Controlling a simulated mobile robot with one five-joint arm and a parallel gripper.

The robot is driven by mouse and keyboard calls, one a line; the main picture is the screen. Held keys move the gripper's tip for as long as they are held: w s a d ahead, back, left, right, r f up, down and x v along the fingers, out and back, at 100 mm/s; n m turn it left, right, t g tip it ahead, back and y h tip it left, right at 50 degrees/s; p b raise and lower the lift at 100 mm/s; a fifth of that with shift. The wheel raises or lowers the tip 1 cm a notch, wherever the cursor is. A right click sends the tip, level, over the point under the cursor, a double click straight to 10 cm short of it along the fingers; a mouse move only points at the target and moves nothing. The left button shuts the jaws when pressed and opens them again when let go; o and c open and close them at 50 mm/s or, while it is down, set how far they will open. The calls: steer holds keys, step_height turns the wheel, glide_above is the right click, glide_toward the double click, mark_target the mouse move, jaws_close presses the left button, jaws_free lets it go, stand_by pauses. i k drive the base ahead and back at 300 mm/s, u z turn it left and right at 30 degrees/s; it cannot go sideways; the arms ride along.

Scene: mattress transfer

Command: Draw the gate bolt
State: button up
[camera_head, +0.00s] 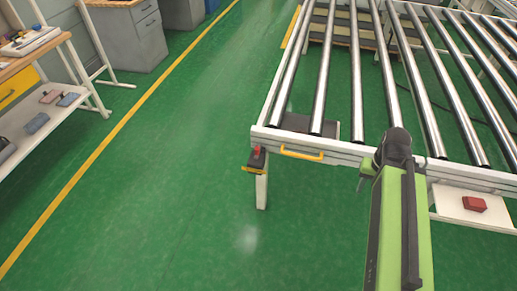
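A roller table (345,146) with a pale frame and metal rollers stands at the right. A small black fitting with a red top and yellow lower part (256,160) sits at its near left corner. A yellow bar handle (301,154) is on the front rail just right of that fitting. I cannot tell for sure which of these is the gate bolt. My green arm reaches up from the bottom right, its dark end overlapping the front rail in the picture, well right of the handle. My gripper's fingers do not show.
A red block (474,204) lies on a white shelf (448,203) below the table at right. A workbench with a lower shelf (40,125) stands at left. Grey cabinets (135,38) are behind. The green floor (190,190) between is clear, with a yellow line.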

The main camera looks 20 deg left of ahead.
mark_target(257, 149)
steer(key=z, duration=0.05)
steer(key=k, duration=1.2)
steer(key=u, duration=0.75)
steer(key=i, duration=1.6)
steer(key=u, duration=0.05)
